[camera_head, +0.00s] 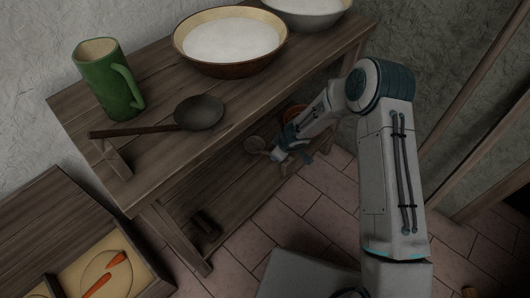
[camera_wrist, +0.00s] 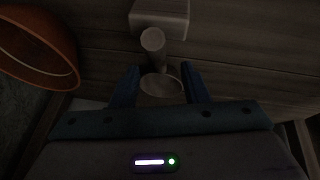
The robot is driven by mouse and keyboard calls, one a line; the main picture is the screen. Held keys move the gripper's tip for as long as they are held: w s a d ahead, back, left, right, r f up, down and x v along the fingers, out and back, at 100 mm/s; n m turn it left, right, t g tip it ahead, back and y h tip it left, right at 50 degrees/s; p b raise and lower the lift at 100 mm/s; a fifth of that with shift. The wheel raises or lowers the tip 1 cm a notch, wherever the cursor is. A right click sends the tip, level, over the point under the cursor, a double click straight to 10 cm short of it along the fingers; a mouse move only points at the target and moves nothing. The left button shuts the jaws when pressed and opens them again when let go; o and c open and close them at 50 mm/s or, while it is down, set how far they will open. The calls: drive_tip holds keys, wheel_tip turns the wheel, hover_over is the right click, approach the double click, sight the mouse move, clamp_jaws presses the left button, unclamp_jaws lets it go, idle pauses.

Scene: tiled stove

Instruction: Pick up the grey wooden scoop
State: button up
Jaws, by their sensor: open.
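The grey wooden scoop (camera_wrist: 154,42) lies on the lower shelf of the wooden bench. In the wrist view I see a pale round-ended stem with a blocky grey part above it and an oval part below. How these parts join is too dark to tell. In the head view a small pale rounded part of the scoop (camera_head: 255,144) shows just left of my gripper (camera_head: 283,157). My gripper (camera_wrist: 158,84) is open. Its two dark blue fingers stand either side of the oval part, and the stem lies just beyond the fingertips. I cannot tell whether they touch.
An orange bowl (camera_wrist: 38,50) is close at the left in the wrist view. The bench top (camera_head: 155,165) above the shelf holds a green jug (camera_head: 108,85), a dark ladle (camera_head: 198,112) and a wide bowl (camera_head: 229,67). A small dark object (camera_head: 206,222) lies nearer the shelf's front left.

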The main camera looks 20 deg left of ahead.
drive_tip(key=shift+b+x, duration=0.3)
drive_tip(key=shift+x, duration=2.5)
drive_tip(key=shift+w+a+f, duration=0.1)
drive_tip(key=shift+f, duration=0.05)
clamp_jaws()
